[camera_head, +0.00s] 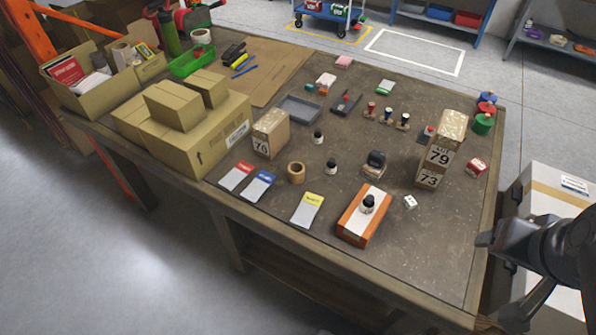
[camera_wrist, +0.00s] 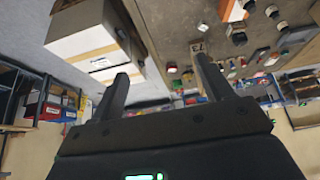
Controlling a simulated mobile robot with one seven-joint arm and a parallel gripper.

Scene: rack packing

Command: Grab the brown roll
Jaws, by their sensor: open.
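The brown roll (camera_head: 296,173) is a small ring of tape near the front edge of the table. It lies between the blue-topped packet and a small dark bottle, with its hole showing from above. My gripper (camera_head: 502,275) is beyond the table's right edge in the head view, well apart from the roll. In the wrist view my gripper (camera_wrist: 162,84) has its two dark fingers wide apart with nothing between them. I cannot make out the roll in the wrist view.
A blue-topped packet (camera_head: 258,186), a yellow-topped packet (camera_head: 307,209) and a dark bottle (camera_head: 331,166) stand near the roll. An orange-and-white box (camera_head: 363,216) and stacked boxes marked 79 and 73 (camera_head: 438,160) lie towards the right. A white carton (camera_head: 548,190) is beyond the table.

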